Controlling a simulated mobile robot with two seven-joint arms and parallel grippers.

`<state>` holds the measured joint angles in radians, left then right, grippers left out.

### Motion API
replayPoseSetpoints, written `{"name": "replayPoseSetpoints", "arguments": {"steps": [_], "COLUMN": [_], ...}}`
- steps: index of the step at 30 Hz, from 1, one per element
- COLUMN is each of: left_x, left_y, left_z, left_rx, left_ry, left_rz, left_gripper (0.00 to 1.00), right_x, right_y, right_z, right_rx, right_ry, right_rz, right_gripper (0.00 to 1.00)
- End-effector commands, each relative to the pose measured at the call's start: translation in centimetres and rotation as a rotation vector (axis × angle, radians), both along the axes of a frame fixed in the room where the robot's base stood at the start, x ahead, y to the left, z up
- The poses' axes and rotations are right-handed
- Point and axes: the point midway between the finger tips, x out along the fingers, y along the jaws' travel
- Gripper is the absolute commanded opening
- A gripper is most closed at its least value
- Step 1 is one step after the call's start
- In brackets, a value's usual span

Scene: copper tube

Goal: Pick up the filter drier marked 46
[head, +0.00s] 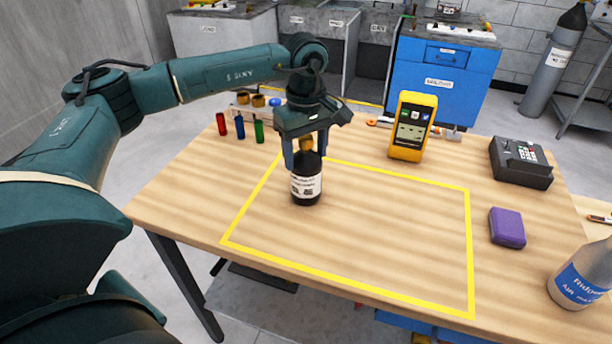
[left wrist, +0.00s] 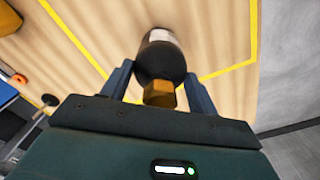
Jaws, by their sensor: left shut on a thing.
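The filter drier (head: 306,187) is a black cylinder with a white label and a brass fitting on top. It is upright inside the yellow outline on the table; I cannot tell whether its base touches the wood. The print on its label is too small to read. My left gripper (head: 306,155) points down from above, shut on the drier's upper end. In the left wrist view the drier (left wrist: 158,60) sits between the two fingers of the gripper (left wrist: 160,88), with its brass fitting toward the palm. My right gripper is not in view.
A yellow meter (head: 410,127) stands behind right. A card terminal (head: 521,162), a purple block (head: 507,228) and a grey bottle (head: 585,275) are at the right. The yellow-outlined area (head: 390,230) is otherwise clear.

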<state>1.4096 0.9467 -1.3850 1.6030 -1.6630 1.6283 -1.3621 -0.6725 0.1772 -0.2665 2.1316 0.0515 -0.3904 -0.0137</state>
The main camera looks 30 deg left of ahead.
Motion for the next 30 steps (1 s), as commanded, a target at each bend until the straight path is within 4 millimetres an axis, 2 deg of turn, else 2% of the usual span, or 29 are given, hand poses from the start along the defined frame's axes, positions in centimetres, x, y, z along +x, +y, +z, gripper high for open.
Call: {"name": "replayPoseSetpoints", "arguments": {"steps": [2, 10, 19, 23, 30], "left_x": [0.0, 0.0, 0.1, 0.1, 0.1], "left_y": [0.0, 0.0, 0.0, -0.1, -0.1], "left_z": [0.0, 0.0, 0.5, 2.2, 6.9], "left_rx": [0.0, 0.0, -0.001, -0.003, -0.003], "left_ry": [0.0, 0.0, -0.004, -0.006, -0.006], "left_rz": [0.0, 0.0, 0.0, 0.0, -0.001], "left_gripper": [0.22, 0.0, 0.0, 0.0, 0.0], "right_x": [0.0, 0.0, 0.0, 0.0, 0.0], "right_y": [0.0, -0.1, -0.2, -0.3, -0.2], "right_z": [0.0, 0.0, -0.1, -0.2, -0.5], "right_rx": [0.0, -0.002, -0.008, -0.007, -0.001], "right_ry": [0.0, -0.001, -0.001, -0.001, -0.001], "right_rz": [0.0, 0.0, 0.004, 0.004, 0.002], "right_gripper": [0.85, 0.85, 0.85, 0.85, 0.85]}}
